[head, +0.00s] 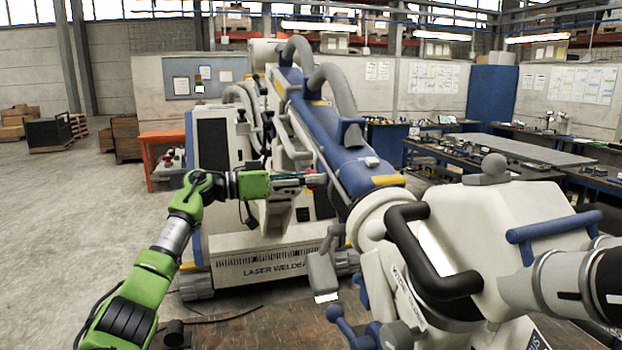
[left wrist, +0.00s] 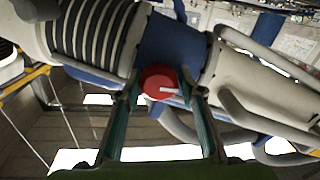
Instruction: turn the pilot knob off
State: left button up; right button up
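The pilot knob (left wrist: 158,82) is a round red knob with a white pointer mark that points right in the left wrist view. In the head view my left gripper (head: 316,180) reaches in from the left to the arm's side; the knob is small there and mostly hidden by the fingers. My right gripper is out of view.
The white and blue machine labelled laser welder (head: 275,262) stands behind my left gripper. A large white head with black and blue handles (head: 435,255) fills the right foreground. Hoses run along the arm. Open concrete floor (head: 70,200) lies to the left.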

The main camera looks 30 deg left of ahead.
pick_arm(q)
jog(key=c, duration=0.4)
jog(key=shift+r+m, duration=0.1)
jog(key=shift+m, duration=0.2)
jog(key=shift+s+m+p, duration=0.1)
jog(key=shift+m+p, duration=0.65)
jog(key=shift+m, duration=0.25)
jog(key=m, duration=0.2)
jog(key=shift+m+p, duration=0.3)
jog(key=shift+p, duration=0.1)
jog(key=m, duration=0.2)
jog(key=shift+m, duration=0.4)
jog(key=m, duration=0.4)
jog(key=shift+d, duration=0.15)
jog(key=m, duration=0.2)
jog(key=m+b, duration=0.1)
jog(key=m, duration=0.3)
jog(key=shift+s+f+b, duration=0.1)
jog(key=shift+f+b, duration=0.15)
jog(key=shift+b, duration=0.05)
